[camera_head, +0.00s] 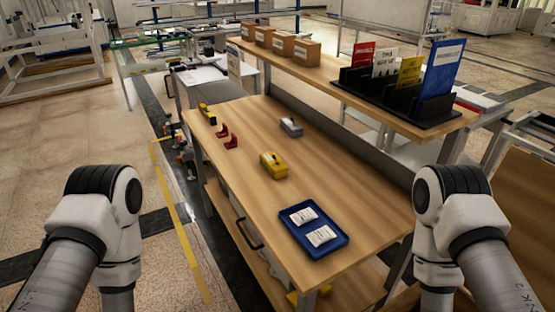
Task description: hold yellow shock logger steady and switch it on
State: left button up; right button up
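The yellow shock logger (273,166) sits on the wooden workbench (220,151), near the middle of its top. It is a small yellow box with a darker patch on it; its switch is too small to make out. A grey device (291,127) of similar shape lies behind it. My two arms come in at the lower left and lower right, both bent downward and apart from the bench top. Both grippers are below the picture's edge and out of sight. Nothing touches the logger.
A blue tray (336,249) with white packets lies at the bench's near end. Red brackets (230,141) and a yellow tool (207,114) are at the left edge. A raised shelf (331,79) along the back holds cardboard boxes (284,44) and a black rack (391,104) of signs.

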aim_at(279, 171)
jog(key=i+j+z, duration=0.15)
jog(key=z, duration=0.3)
jog(key=i+j+z, duration=0.1)
jog(key=z, duration=0.35)
jog(key=j+z, duration=0.3)
jog(key=z, duration=0.15)
